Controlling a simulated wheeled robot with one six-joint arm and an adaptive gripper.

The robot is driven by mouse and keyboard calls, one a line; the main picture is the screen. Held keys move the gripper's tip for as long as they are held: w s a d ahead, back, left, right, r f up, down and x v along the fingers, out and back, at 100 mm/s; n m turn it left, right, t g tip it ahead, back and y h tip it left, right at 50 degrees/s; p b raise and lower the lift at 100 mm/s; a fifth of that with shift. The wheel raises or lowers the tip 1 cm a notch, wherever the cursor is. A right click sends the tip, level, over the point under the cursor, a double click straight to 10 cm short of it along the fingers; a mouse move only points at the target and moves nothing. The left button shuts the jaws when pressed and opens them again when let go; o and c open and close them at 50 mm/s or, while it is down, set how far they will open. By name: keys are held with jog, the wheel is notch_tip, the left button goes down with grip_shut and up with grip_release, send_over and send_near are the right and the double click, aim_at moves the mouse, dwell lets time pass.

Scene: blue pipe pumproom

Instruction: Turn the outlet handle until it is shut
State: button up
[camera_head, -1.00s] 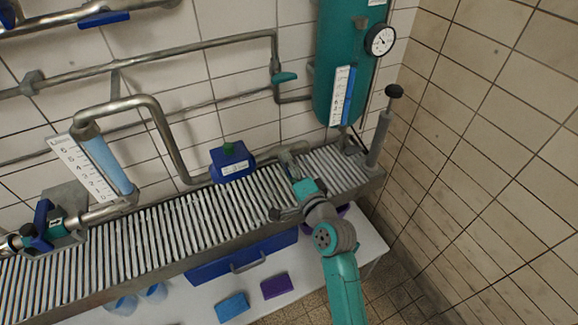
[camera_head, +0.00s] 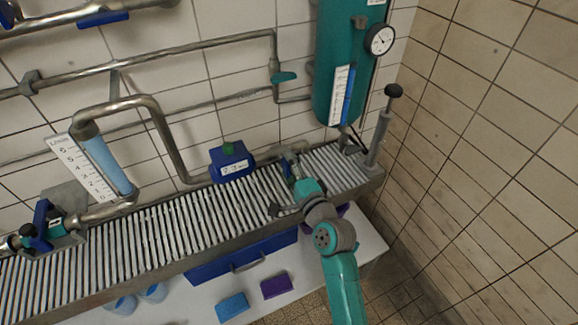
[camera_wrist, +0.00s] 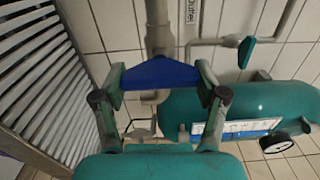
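The outlet handle (camera_wrist: 160,74) is a blue bar in the wrist view. In the head view my gripper (camera_head: 283,187) is over the right part of the slatted rack, at the pipe end beside the blue meter. There the handle is mostly hidden by the fingers.
The blue meter (camera_head: 231,160) with a green top sits left of my gripper. A teal tank (camera_head: 338,60) with a gauge (camera_head: 380,40) and a black-knobbed pump (camera_head: 381,135) stand to the right. A small teal valve handle (camera_head: 284,77) is above. The slatted rack (camera_head: 160,225) runs below.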

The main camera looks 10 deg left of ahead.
jog(key=o, duration=0.4)
jog(key=shift+o, duration=0.2)
jog(key=v, duration=1.2)
jog(key=s+d+f+n+h, duration=0.25)
jog(key=s+d+f, duration=0.3)
jog(key=s, duration=0.35)
jog(key=s+d+f+n+h, duration=0.1)
jog(key=s+d+f+h, duration=0.35)
jog(key=s+d, duration=0.3)
jog(key=s+d+r+n+h, duration=0.1)
jog(key=s+d+n, duration=0.1)
jog(key=s, duration=0.6)
jog(key=s+d+r+n+h, duration=0.1)
jog(key=s+d+r+n, duration=0.1)
jog(key=s, duration=0.5)
jog(key=s+d+r+n+h, duration=0.1)
jog(key=s+n, duration=0.3)
jog(key=s, duration=0.4)
jog(key=shift+s+d+r, duration=0.25)
jog(key=shift+s+d, duration=0.05)
jog(key=shift+d, duration=0.4)
